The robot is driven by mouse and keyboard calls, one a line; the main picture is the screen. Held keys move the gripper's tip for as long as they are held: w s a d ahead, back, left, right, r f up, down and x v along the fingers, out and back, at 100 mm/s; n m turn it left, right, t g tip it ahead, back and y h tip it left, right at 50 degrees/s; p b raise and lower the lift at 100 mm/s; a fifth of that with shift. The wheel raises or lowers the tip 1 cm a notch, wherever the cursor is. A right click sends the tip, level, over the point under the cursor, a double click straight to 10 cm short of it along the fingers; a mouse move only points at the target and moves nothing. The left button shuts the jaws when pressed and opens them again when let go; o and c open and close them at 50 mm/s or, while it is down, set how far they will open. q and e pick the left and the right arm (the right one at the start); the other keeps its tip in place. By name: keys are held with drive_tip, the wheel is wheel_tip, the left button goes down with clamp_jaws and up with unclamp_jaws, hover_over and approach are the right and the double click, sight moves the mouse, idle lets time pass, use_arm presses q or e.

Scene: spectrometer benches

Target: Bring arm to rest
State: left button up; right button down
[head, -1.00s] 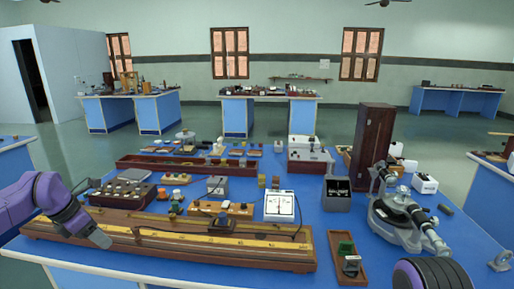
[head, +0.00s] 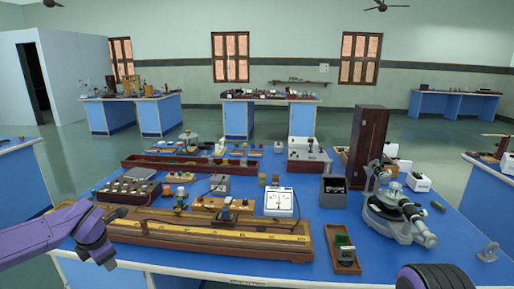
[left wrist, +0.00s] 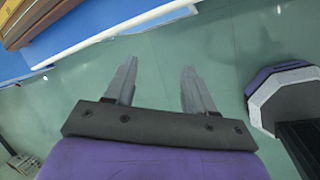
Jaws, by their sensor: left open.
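My left gripper (head: 108,262) is at the lower left of the head view, by the front edge of the blue bench (head: 200,268). In the left wrist view the left gripper (left wrist: 157,72) has its two grey fingers apart, with only green floor (left wrist: 160,50) visible between them. It holds nothing. The long wooden metre bridge (head: 215,240) lies on the bench to the right of the gripper, apart from it. My right gripper is not in view.
The bench holds a meter (head: 280,202), a spectrometer (head: 395,215), a tall wooden box (head: 366,145) and a small wooden tray (head: 346,264). In the left wrist view, the bench edge (left wrist: 120,30) runs along the upper left. Floor is open beyond it.

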use_arm(q)
drive_tip(key=s+d+f+m+t+y, duration=0.1)
drive_tip(key=s+d+f+m, duration=0.5)
drive_tip(key=f, duration=0.4)
drive_tip(key=s+d+f+m+t+y, duration=0.1)
drive_tip(key=s+d+f+m+y, duration=0.1)
drive_tip(key=s+d+f+m, duration=0.65)
drive_tip(key=s+f+m+g, duration=0.1)
drive_tip(key=s+f+m, duration=0.1)
drive_tip(key=s, duration=0.5)
drive_tip(key=s+f+m+g+h, duration=0.1)
drive_tip(key=s+f+m, duration=0.2)
drive_tip(key=s, duration=0.4)
drive_tip(key=s+a+f+m+h, duration=0.1)
drive_tip(key=s+f+m, duration=0.1)
drive_tip(key=s+f, duration=0.2)
drive_tip(key=s, duration=0.3)
drive_tip(key=shift+f+m+g, duration=0.35)
drive_tip(key=shift+f+g, duration=0.05)
drive_tip(key=shift+w, duration=0.1)
drive_tip(key=shift+c, duration=0.3)
